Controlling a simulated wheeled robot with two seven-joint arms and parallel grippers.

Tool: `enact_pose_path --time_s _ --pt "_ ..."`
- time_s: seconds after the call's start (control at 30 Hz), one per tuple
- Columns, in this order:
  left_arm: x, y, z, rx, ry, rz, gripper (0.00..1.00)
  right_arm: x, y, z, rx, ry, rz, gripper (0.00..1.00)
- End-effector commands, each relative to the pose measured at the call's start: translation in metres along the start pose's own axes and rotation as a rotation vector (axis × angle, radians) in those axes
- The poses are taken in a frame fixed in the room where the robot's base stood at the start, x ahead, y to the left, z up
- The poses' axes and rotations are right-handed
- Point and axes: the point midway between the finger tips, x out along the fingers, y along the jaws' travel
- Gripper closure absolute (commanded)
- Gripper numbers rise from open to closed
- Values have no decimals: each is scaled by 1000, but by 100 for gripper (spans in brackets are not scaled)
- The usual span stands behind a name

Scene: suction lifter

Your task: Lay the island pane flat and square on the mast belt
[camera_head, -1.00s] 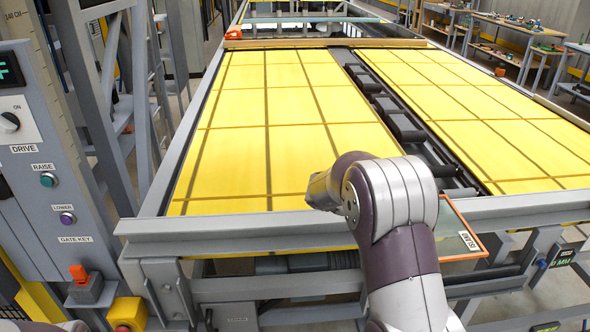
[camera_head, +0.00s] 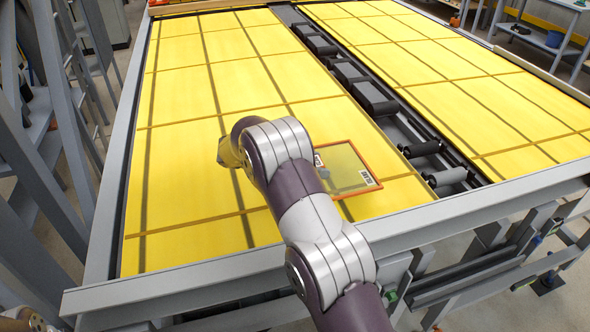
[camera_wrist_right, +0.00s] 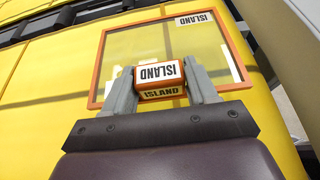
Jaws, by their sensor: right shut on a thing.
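The island pane (camera_head: 350,165) is a clear sheet with an orange rim and "ISLAND" labels. In the head view it appears over the near right part of the left yellow belt (camera_head: 180,165), its left part hidden by my right arm. I cannot tell whether it touches the belt or hangs above it. In the right wrist view, my right gripper (camera_wrist_right: 160,90) is shut on an orange-and-white handle block (camera_wrist_right: 159,72) marked "ISLAND", in front of the pane (camera_wrist_right: 130,45). My right fingertips are hidden in the head view. My left gripper is out of view.
A second yellow belt (camera_head: 450,75) lies to the right, beyond a dark gap with rollers (camera_head: 375,97). A grey frame rail (camera_head: 180,288) runs along the near edge. Grey uprights (camera_head: 45,130) stand at the left. Neither belt shows a readable name.

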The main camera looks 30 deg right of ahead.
Motion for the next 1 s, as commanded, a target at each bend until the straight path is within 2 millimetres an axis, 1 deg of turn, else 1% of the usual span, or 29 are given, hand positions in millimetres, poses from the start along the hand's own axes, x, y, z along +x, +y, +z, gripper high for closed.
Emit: enact_pose_path --time_s 0.03,0.1,0.17,0.27,0.43,0.5,0.7,0.83,0.87,0.9,0.93,1.0 --pt "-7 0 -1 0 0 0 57 -5 9 -7 -1 -1 0 91" --pt "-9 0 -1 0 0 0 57 -8 20 -17 1 -1 1 91" --pt "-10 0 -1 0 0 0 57 -10 25 -23 2 -1 1 91" --pt "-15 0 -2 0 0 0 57 -8 28 -34 -2 -2 -2 91" --pt "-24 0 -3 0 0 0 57 4 28 -60 -1 -1 -1 91" --pt "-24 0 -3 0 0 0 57 6 28 -63 2 0 0 91" --pt "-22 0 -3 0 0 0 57 6 28 -64 2 0 0 91" --pt "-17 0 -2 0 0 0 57 8 28 -68 2 -1 0 91" --pt "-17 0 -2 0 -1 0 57 8 27 -68 1 0 -1 39" --pt "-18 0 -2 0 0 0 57 7 27 -67 1 0 -1 26" --pt "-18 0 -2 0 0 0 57 7 27 -67 0 0 -1 17" --pt "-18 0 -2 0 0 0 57 7 27 -67 0 0 -1 17"
